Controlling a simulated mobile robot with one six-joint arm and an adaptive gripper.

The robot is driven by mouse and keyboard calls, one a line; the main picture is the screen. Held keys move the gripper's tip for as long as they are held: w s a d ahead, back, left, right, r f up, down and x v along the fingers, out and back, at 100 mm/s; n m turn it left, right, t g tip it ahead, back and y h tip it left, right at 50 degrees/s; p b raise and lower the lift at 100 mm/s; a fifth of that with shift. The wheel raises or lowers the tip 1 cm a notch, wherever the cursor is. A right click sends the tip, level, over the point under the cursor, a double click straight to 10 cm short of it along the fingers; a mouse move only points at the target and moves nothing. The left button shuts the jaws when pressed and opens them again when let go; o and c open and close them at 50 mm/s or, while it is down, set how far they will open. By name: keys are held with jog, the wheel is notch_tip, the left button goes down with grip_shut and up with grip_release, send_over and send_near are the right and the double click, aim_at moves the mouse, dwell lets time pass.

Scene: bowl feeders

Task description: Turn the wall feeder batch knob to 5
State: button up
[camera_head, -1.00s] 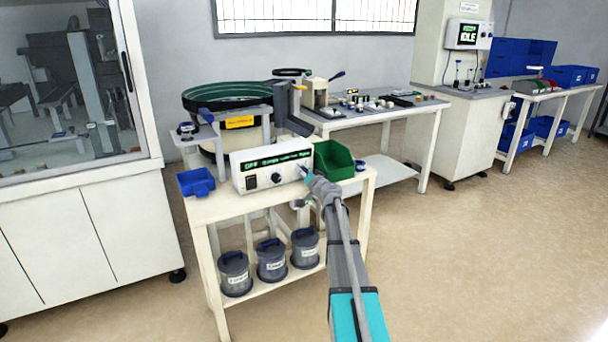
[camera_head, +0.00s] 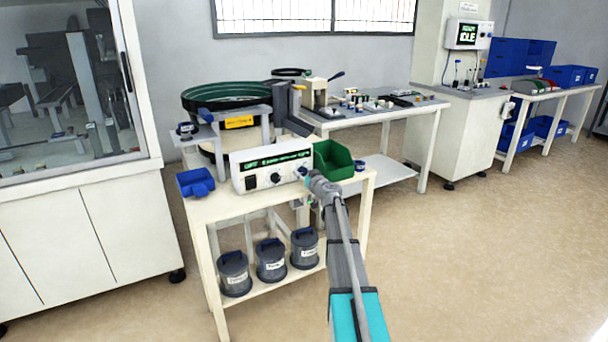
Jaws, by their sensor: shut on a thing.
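The feeder control box (camera_head: 240,179) is white with a green-lit display (camera_head: 284,159) and stands on the cream table; the display text is too blurred to read surely. A dark knob (camera_head: 276,178) shows on its front, left of my gripper. My gripper (camera_head: 306,172) is at the right end of the box's front and is shut on a knob there. The gripper and wrist hide most of that knob, so its pointer and number cannot be read. I cannot tell from labels which knob is the batch knob.
A blue bin (camera_head: 196,184) is left of the box and a green bin (camera_head: 334,162) is right of it. The bowl feeder (camera_head: 228,98) stands behind. Lidded grey pots (camera_head: 271,262) sit on the lower shelf. Floor at right is clear.

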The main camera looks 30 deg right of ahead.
dwell(0.4)
jog(key=o, duration=1.2)
jog(key=shift+s, duration=0.1)
jog(key=s, duration=1.1)
jog(key=shift+s, duration=0.4)
